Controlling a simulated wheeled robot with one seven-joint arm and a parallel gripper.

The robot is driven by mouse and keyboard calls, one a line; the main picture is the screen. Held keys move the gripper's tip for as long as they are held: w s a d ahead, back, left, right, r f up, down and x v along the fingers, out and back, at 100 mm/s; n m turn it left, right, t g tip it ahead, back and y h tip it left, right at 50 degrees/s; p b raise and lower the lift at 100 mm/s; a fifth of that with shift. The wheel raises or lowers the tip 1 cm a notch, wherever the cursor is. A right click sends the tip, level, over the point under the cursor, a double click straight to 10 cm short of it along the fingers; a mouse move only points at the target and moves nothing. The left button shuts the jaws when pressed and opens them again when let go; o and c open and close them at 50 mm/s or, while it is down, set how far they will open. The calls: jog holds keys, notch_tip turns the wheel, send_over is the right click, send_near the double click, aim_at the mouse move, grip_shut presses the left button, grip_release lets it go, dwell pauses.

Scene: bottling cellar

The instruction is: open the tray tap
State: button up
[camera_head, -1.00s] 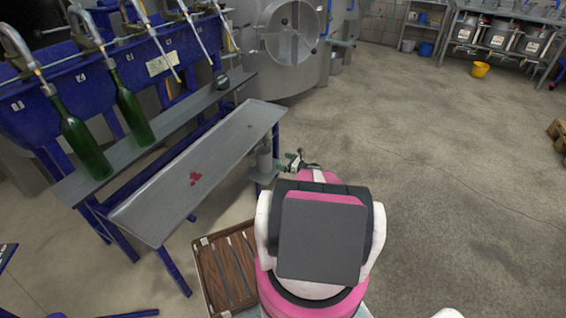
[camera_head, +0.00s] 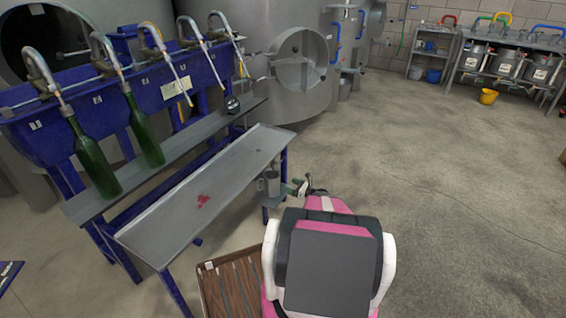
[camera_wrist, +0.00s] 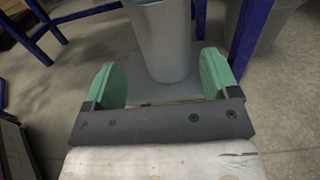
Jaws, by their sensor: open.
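The long grey metal tray (camera_head: 235,165) has a red stain and slopes on a blue frame, left of my arm in the head view. A grey metal jug (camera_head: 272,183) stands on a small shelf (camera_head: 270,200) beneath its right end. My gripper (camera_head: 298,187) is just right of the jug, below the tray's rim. In the wrist view, its green fingers (camera_wrist: 160,75) are apart, with the jug's smooth grey wall (camera_wrist: 163,35) between or just beyond them; I cannot tell whether they touch it. I cannot make out the tray tap in either view.
Green bottles (camera_head: 97,165) hang at the filler spouts over a grey shelf (camera_head: 165,157) behind the tray. A brown slatted crate (camera_head: 232,285) lies on the floor beside my base. Large steel tanks (camera_head: 285,70) stand behind. The floor to the right is clear.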

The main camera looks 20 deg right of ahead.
jog(key=shift+r, duration=0.2)
jog(key=c, duration=0.5)
jog(key=shift+w+r+n, duration=0.1)
jog(key=shift+r+n, duration=0.25)
jog(key=shift+n, duration=0.25)
jog(key=c, duration=0.5)
jog(key=r+n, duration=0.1)
jog(key=n, duration=0.1)
jog(key=r+n+g, duration=0.1)
jog(key=r+n, duration=0.1)
jog(key=n, duration=0.1)
jog(key=r+n, duration=0.2)
jog(key=shift+w+d+r+n+g, duration=0.2)
jog(key=shift+w+d+n+g, duration=0.1)
jog(key=shift+w+d, duration=0.1)
grip_shut()
jog(key=d+r+n+g+h, duration=0.2)
jog(key=r+n, duration=0.7)
jog(key=n, duration=0.4)
jog(key=d+r+n+g+h, duration=0.1)
jog(key=d+r+n+h, duration=0.1)
jog(key=r+n, duration=0.8)
jog(key=shift+s+n+g, duration=0.35)
jog(key=shift+n+g, duration=0.05)
jog(key=shift+n, duration=1.7)
jog(key=shift+d, duration=0.1)
